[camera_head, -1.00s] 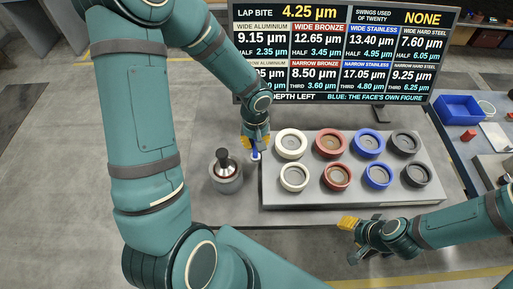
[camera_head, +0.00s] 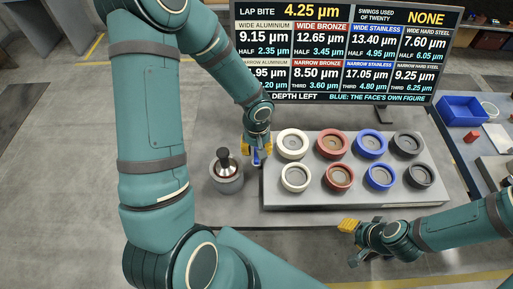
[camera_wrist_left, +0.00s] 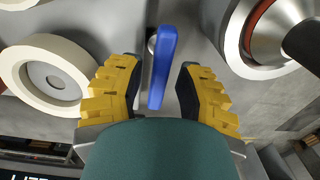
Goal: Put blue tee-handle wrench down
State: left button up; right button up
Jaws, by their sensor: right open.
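The blue tee-handle wrench (camera_wrist_left: 163,65) lies between the fingers of my left gripper (camera_wrist_left: 158,88) in the left wrist view. The fingers are apart, with gaps on both sides of the blue handle. A small silver round part shows beside the handle; the rest of the wrench is hidden. In the head view the left gripper (camera_head: 257,152) is low at the left end of the grey block (camera_head: 350,200), with a bit of blue at its fingers. My right gripper (camera_head: 348,225) is open and empty in front of the block.
Two rows of ringed discs, white, red, blue and dark, sit on the block. A metal pot with a dark knob (camera_head: 225,165) stands close left of the left gripper. A display board (camera_head: 345,50) stands behind. A blue bin (camera_head: 462,110) is at the right.

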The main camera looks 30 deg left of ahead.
pick_arm(q)
jog(key=shift+r, duration=0.1)
jog(key=shift+r+p, duration=0.3)
notch_tip(320, 180, up, 12)
jog(key=p, duration=0.1)
jog(key=shift+f+p, duration=0.25)
jog(key=shift+p, duration=0.1)
jog(key=shift+s, duration=0.1)
